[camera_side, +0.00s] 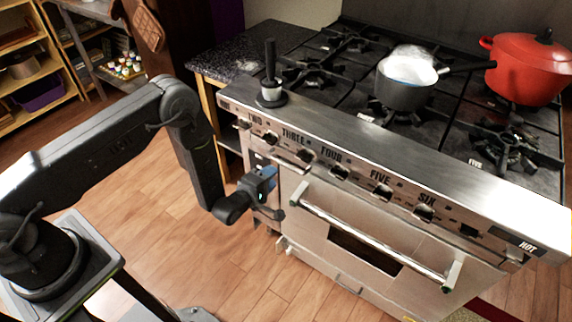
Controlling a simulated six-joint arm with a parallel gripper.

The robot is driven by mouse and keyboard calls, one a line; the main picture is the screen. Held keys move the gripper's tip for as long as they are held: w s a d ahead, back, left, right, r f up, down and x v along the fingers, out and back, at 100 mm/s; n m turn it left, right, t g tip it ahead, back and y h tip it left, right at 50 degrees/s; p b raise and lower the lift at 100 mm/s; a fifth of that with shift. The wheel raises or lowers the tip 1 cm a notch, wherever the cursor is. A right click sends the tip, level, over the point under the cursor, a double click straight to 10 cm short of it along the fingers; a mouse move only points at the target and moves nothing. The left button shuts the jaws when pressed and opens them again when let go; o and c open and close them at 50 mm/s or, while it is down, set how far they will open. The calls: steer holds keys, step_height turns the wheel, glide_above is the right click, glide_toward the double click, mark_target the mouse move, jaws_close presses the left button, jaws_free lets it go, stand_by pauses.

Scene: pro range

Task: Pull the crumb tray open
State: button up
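The range (400,160) stands at the right with its steel front facing my arm. A low panel with a small bar handle (348,286) sits below the oven door; it looks like the crumb tray front, and it appears closed, flush with the range. My gripper (274,212), with a blue part at its wrist, is at the left end of the range front, left of the oven door and above the low panel. It is apart from the low handle. Its fingers are small and partly lost against the range, so their opening and any contact are unclear.
The oven door has a long bar handle (375,232) that sticks out. Several knobs (340,172) line the front above it. A grey saucepan (405,82), a red pot (527,68) and a black upright tool (270,78) stand on top. The wooden floor (225,270) in front is clear.

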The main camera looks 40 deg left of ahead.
mark_target(286, 165)
steer(key=x, duration=0.8)
steer(key=shift+w, duration=0.3)
jaws_close()
